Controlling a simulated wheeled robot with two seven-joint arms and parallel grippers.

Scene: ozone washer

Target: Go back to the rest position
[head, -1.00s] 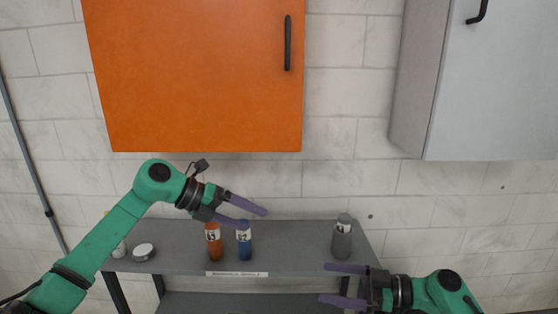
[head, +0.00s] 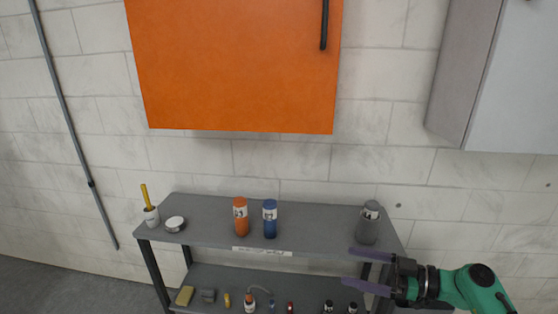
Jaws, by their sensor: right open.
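My right gripper (head: 368,270) is in the lower right of the head view. Its two purple fingers are apart and point left, with nothing between them. It is in front of the right end of the grey shelf unit (head: 205,217), below the grey bottle. My left gripper and left arm are out of the view.
An orange bottle (head: 240,217), a blue bottle (head: 270,219), a grey bottle (head: 368,223), a white round container (head: 175,224) and a white cup (head: 152,216) stand on the top shelf. Small items fill the lower shelf. An orange cabinet (head: 235,65) and a grey cabinet (head: 510,85) hang above.

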